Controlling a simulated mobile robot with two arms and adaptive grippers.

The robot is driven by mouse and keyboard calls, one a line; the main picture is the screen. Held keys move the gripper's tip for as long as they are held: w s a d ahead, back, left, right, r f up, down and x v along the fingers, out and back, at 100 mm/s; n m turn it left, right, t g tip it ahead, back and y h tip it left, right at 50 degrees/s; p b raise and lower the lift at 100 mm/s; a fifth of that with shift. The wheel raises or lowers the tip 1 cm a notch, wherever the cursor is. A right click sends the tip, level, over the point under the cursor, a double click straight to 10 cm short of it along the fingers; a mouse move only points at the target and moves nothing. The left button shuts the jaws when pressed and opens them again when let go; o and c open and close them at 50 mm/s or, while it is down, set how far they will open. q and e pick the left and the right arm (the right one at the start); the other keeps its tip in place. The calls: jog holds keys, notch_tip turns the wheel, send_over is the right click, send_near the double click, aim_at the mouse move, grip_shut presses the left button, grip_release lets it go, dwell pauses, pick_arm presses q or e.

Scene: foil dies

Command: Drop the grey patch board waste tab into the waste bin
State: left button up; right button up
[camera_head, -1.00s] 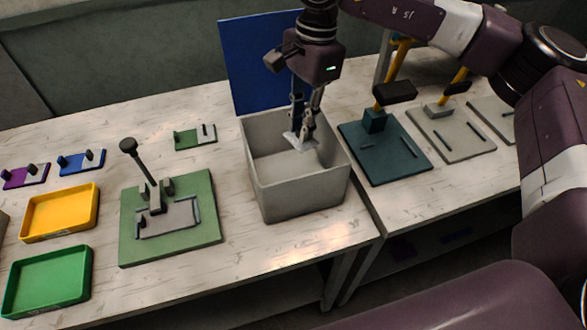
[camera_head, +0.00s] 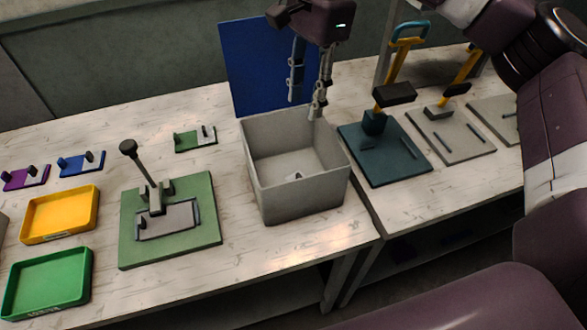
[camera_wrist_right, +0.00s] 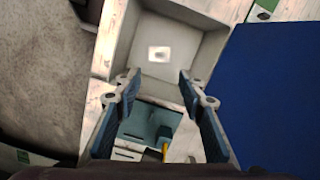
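The grey waste bin (camera_head: 300,200) stands at the right end of the left table, with its blue lid panel (camera_head: 255,65) upright behind it. A small pale grey tab (camera_head: 294,176) lies on the bin floor; it also shows as a light piece in the right wrist view (camera_wrist_right: 159,54). My right gripper (camera_head: 305,107) is above the bin's back right part, fingers wide apart and empty. In the right wrist view the open fingers (camera_wrist_right: 157,90) have nothing between them. My left gripper is not in view.
Left of the bin are a green die board with a lever (camera_head: 205,235), a small green-and-grey piece (camera_head: 195,138), a yellow tray (camera_head: 60,238) and a green tray (camera_head: 45,305). A teal press board (camera_head: 400,175) is close on the right.

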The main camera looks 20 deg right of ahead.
jog(key=r, duration=0.5)
jog(key=shift+w+d, duration=0.1)
jog(key=shift+d, duration=0.2)
jog(key=shift+r, duration=0.1)
